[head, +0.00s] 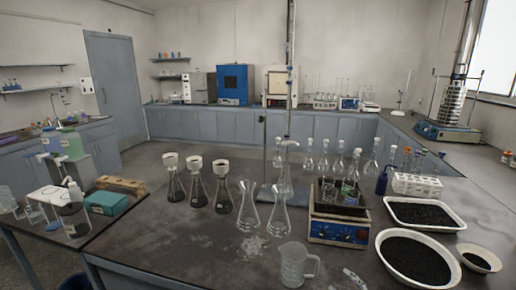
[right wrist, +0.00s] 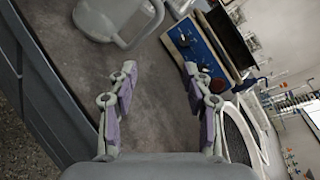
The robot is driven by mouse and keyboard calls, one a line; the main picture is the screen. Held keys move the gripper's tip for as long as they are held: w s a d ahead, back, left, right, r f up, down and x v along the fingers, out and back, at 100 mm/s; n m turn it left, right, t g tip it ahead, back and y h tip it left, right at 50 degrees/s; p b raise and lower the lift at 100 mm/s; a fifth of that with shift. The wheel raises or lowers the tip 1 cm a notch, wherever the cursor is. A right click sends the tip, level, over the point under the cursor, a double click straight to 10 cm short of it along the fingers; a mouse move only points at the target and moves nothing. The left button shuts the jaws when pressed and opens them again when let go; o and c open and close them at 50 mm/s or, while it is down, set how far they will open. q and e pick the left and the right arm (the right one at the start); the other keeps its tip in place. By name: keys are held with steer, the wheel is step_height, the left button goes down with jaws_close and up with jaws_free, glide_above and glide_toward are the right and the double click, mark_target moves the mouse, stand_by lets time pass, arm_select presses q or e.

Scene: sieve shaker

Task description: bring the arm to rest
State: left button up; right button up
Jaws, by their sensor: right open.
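My right gripper (head: 350,281) shows at the bottom edge of the head view, right of a clear glass jug (head: 293,266) and in front of a blue-fronted heating device (head: 338,232). In the right wrist view my right gripper (right wrist: 160,85) is open, its two purple-padded fingers wide apart with only dark bench top between them. Nothing is held. The jug (right wrist: 125,22) lies beyond the left finger there, and the device's blue panel (right wrist: 200,48) is beyond the right finger. My left gripper is not in view.
A white tray of black grains (head: 420,228), a round white dish (head: 381,257) and a small bowl (head: 496,265) stand at the right. Conical flasks (head: 248,220) stand at mid-bench. The sieve shaker (head: 450,132) is at the back right.

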steer(key=a+f+n, duration=0.1)
steer(key=s+a+f+n+g, duration=0.1)
steer(key=n, duration=0.1)
steer(key=shift+f+g, duration=0.1)
steer(key=shift+g, duration=0.2)
steer(key=shift+s+a+f+n+g, duration=0.2)
steer(key=shift+s+n, duration=0.15)
steer(key=shift+n, duration=0.25)
steer(key=shift+s+a+f+n+g, duration=0.1)
steer(key=shift+s+f+n+g, duration=0.1)
steer(key=shift+s+n, duration=0.3)
steer(key=s+d+f+n+g+h, duration=0.15)
steer(key=s+n+g, duration=0.35)
steer(key=s+n, duration=0.5)
steer(key=s+f+n+g+h, duration=0.3)
steer(key=s+n+g, duration=0.1)
steer(key=s+n, duration=0.6)
steer(key=s+d+f+g, duration=0.1)
steer(key=d+f, duration=0.1)
steer(key=f, duration=1.1)
steer(key=s+d+f, duration=0.1)
steer(key=f, duration=1.2)
arm_select(q)
steer(key=shift+w, duration=0.25)
arm_select(e)
steer(key=s+d+f+g, duration=0.1)
steer(key=s+f, duration=1.5)
steer(key=s, duration=0.2)
steer(key=shift+s+f, duration=0.35)
